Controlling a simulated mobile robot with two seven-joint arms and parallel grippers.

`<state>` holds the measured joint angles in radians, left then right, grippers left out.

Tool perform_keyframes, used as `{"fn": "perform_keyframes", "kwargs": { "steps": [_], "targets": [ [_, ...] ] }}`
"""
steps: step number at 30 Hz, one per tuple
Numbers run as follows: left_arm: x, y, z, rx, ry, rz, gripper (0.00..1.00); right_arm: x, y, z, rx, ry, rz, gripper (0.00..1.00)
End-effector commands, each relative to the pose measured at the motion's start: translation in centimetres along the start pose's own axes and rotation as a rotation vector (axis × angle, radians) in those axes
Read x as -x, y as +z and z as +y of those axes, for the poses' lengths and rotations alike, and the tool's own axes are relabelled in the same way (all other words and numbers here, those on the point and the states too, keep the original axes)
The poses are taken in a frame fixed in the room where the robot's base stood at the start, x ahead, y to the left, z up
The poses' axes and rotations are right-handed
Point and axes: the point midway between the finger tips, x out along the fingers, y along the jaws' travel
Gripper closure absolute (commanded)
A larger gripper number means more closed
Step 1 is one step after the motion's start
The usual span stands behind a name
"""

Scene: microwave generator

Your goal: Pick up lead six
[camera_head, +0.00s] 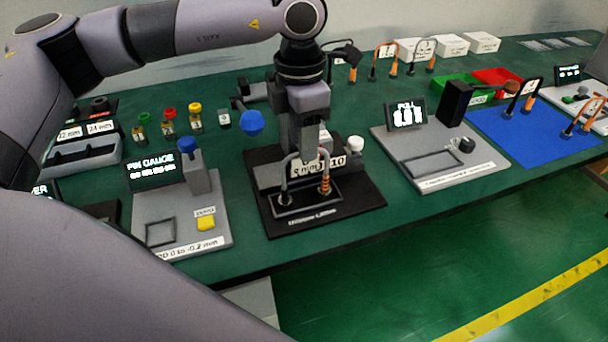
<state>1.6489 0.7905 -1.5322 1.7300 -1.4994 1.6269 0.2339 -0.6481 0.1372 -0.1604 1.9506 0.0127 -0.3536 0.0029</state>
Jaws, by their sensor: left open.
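My left gripper (304,140) points down over the black fixture (352,203) in the middle of the bench. It is open. A lead (325,185) with an orange-banded end and a grey end stands in the fixture right below the gripper; the fingers partly hide its top and label. I cannot tell whether the fingers touch it. Other leads with orange ends stand at the back (393,66) and on the blue mat (521,103). Their numbers are too small to read, so I cannot tell which is lead six. My right gripper is not in view.
The pin gauge station (215,222) stands left of the fixture, and a grey display station (480,176) right of it. Green (450,88) and red (500,76) trays and white boxes (482,42) are at the back right. Bare green bench shows around the fixture.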

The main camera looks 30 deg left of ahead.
Motion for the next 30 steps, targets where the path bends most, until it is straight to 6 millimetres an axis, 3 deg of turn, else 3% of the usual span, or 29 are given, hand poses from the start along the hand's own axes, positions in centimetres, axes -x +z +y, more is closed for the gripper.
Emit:
{"fn": "perform_keyframes", "kwargs": {
  "steps": [11, 18, 27, 29, 30],
  "targets": [
    [-3.6, -0.2, -0.2, -0.019, 0.008, 0.032, 0.60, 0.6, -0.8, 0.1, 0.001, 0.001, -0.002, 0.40],
    [-7.1, 0.0, -0.1, -0.018, 0.008, 0.030, 0.60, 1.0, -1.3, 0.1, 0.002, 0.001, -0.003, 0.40],
    [-7.7, 0.0, -0.1, -0.018, 0.009, 0.027, 0.60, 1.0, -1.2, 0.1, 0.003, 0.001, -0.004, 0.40],
    [-7.7, 0.0, -0.1, -0.018, 0.008, 0.027, 0.76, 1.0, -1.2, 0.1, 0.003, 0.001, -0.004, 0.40],
    [-7.7, 0.0, -0.1, -0.018, 0.008, 0.027, 0.89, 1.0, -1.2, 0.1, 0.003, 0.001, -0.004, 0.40]
  ]
}}
